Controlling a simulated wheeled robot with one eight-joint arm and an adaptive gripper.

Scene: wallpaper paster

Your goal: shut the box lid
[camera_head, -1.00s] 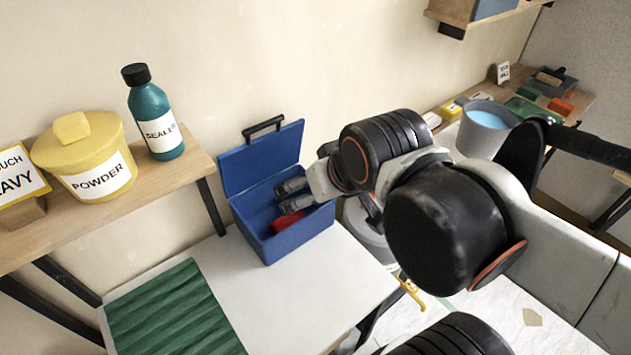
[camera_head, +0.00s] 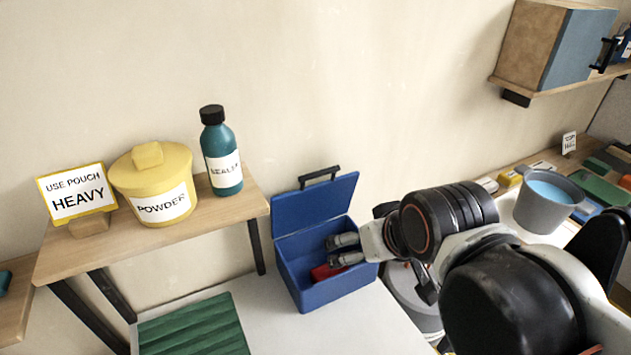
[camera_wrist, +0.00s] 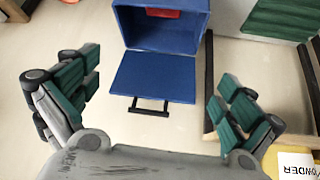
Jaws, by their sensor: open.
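The blue box (camera_head: 330,287) stands on the white table, and its lid (camera_head: 315,205) is raised at the back with a black handle (camera_head: 320,174) on its top edge. A red thing (camera_head: 325,271) lies inside the box. My gripper (camera_head: 341,250) appears over the box's opening in the head view, and how far above it is I cannot tell. In the wrist view my gripper (camera_wrist: 157,95) is open and empty, with green-padded fingers wide apart. The lid (camera_wrist: 153,77) and handle (camera_wrist: 149,106) show between the fingers, apart from them.
A wooden shelf (camera_head: 110,252) left of the box holds a yellow powder tub (camera_head: 155,185), a teal sealer bottle (camera_head: 222,150) and a sign (camera_head: 77,192). A green ridged mat (camera_head: 195,328) lies on the table (camera_head: 270,290). A grey bucket (camera_head: 545,205) stands at right.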

